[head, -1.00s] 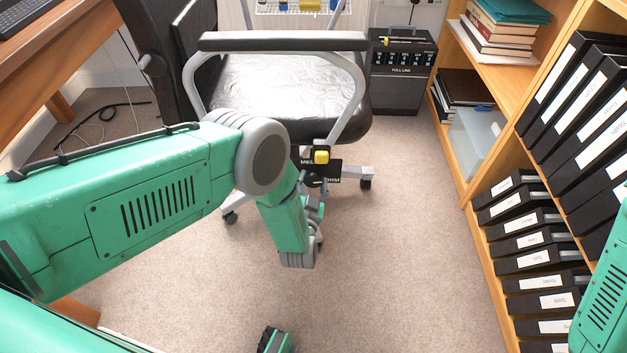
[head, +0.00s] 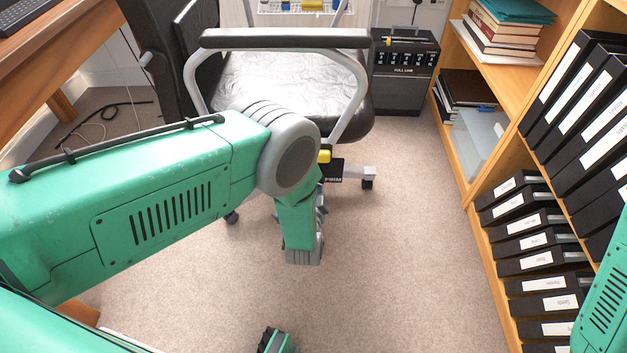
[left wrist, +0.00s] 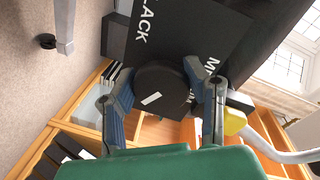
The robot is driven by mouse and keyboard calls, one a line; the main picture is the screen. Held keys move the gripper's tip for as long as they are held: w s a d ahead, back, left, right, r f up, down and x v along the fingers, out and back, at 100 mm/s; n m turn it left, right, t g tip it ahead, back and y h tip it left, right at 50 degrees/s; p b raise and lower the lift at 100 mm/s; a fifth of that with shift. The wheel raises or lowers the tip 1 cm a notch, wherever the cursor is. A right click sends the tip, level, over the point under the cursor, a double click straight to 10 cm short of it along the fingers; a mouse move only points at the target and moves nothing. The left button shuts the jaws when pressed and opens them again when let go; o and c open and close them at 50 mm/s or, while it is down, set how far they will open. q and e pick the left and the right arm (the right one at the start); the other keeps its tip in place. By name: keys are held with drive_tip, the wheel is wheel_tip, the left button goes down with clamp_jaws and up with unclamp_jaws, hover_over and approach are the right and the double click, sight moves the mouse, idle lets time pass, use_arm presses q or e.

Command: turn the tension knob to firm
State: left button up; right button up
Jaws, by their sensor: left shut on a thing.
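The tension knob (left wrist: 162,88) is a black round dial with a short white line on its face, seen in the left wrist view. It sits in front of a black label plate (left wrist: 178,32) with white lettering, of which "LACK" and an "M" show. My left gripper (left wrist: 158,72) has one finger on each side of the knob and is shut on it. Which word the line points to, I cannot tell. In the head view a corner of the plate (head: 336,174) shows under the chair seat, and my left arm hides the knob.
The black office chair (head: 270,90) has an armrest (head: 285,39) above my left arm. A yellow lever (head: 324,156) sits beside the plate. A bookshelf (head: 490,235) with binders stands at right, a black box (head: 404,75) behind. The carpet between chair and shelf is clear.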

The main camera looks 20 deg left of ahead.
use_arm(q)
drive_tip(key=shift+s+d+f, duration=0.15)
drive_tip(key=shift+s+f, duration=0.15)
drive_tip(key=shift+f, duration=0.05)
drive_tip(key=o, duration=1.1)
drive_tip(key=shift+c, duration=0.2)
drive_tip(key=shift+o, duration=0.6)
drive_tip(key=shift+w+r, duration=0.15)
drive_tip(key=shift+r, duration=0.05)
drive_tip(key=v, duration=1.2)
drive_tip(key=shift+d, duration=0.1)
